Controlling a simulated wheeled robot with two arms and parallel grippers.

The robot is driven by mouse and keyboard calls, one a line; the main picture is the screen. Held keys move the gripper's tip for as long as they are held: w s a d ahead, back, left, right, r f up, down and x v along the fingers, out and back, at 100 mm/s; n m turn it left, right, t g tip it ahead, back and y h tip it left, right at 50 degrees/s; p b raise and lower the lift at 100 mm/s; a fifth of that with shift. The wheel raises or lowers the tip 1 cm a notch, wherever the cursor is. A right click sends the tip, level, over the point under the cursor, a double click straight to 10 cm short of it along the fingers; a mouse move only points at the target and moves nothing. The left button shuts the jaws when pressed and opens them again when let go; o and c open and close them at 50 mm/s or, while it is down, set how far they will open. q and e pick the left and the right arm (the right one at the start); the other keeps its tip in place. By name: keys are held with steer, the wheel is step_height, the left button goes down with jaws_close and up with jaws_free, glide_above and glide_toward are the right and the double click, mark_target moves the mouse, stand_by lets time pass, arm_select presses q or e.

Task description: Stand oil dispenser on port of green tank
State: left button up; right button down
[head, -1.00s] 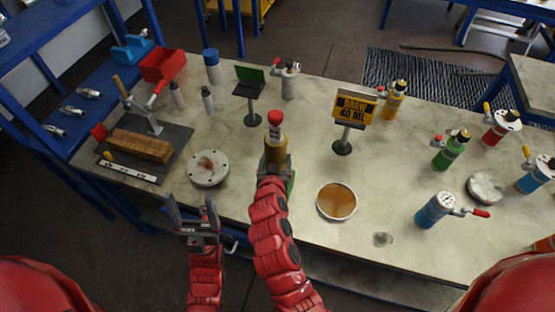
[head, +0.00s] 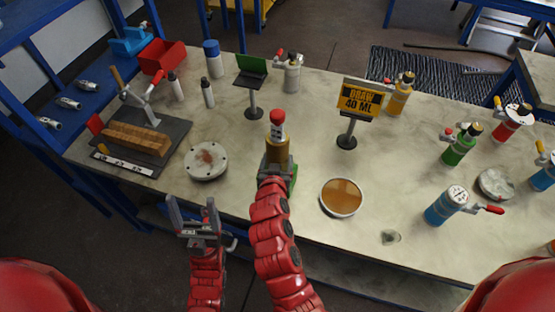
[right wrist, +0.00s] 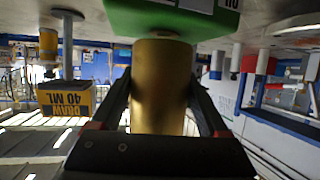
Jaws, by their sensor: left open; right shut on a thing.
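The oil dispenser (head: 277,145) has a gold body, a pale labelled neck and a red cap, and is upright in the head view. My right gripper (head: 275,172) is shut around its gold body (right wrist: 162,85). A green block with white labels (right wrist: 175,18) adjoins the gold body's end; I cannot tell whether it touches the table. The green tank (head: 460,147) stands apart at the right of the bench, with a dark round top and a side valve. My left gripper (head: 196,218) is open and empty at the bench's front edge.
A DRAW 40 ML sign (head: 361,98) and an amber-filled dish (head: 341,197) stand between dispenser and green tank. A blue vessel (head: 446,206) and a grey disc (head: 496,184) are near the tank. A flanged plate (head: 206,161) lies left. Bare bench shows right of the sign.

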steer(key=shift+f+b, duration=0.35)
steer(key=shift+b, duration=0.05)
stand_by(0.6)
jaws_free()
steer(key=shift+s+a+f, duration=0.1)
steer(key=shift+s, duration=0.3)
steer(key=shift+s+a+b, duration=0.15)
steer(key=shift+s+b, duration=0.6)
steer(key=shift+s, duration=0.9)
steer(key=shift+s+a+b, duration=0.15)
steer(key=shift+s+b, duration=0.55)
steer(key=shift+s, duration=1.75)
